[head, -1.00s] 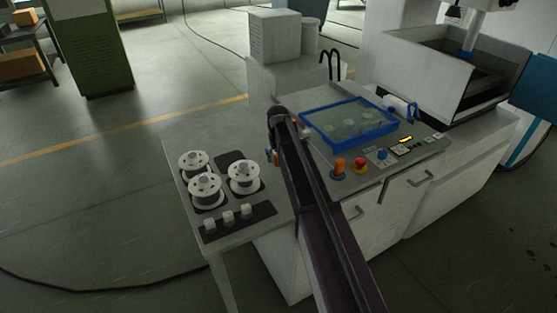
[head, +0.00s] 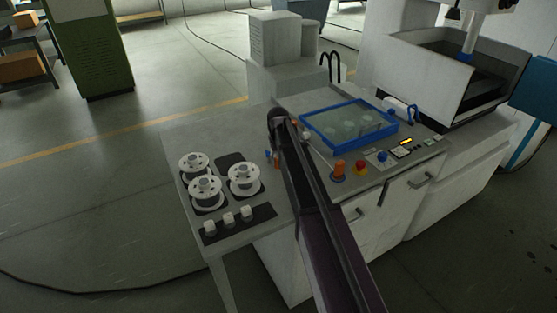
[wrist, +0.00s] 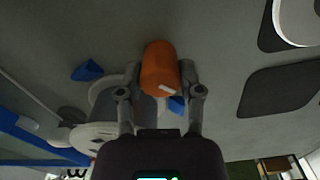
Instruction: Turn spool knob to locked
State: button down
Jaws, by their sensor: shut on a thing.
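The orange spool knob (wrist: 160,68) shows in the wrist view with a short white line on its near end, tilted down to the right. My gripper (wrist: 160,83) is shut on it, one finger on each side. A blue wedge mark (wrist: 88,70) lies left of the knob, and another blue patch (wrist: 177,104) shows partly behind its lower right. A pale spool (wrist: 113,100) is close on the left, partly hidden by a finger. In the head view my arm hides most of the gripper and knob.
White spools (head: 206,189) stand on the left bench (head: 200,140), with small white blocks (head: 228,218) in front.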

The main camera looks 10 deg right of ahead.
jog(key=m, duration=1.7)
jog(key=shift+m, duration=0.3)
dwell(0.4)
jog(key=shift+c, duration=1.3)
grip_release()
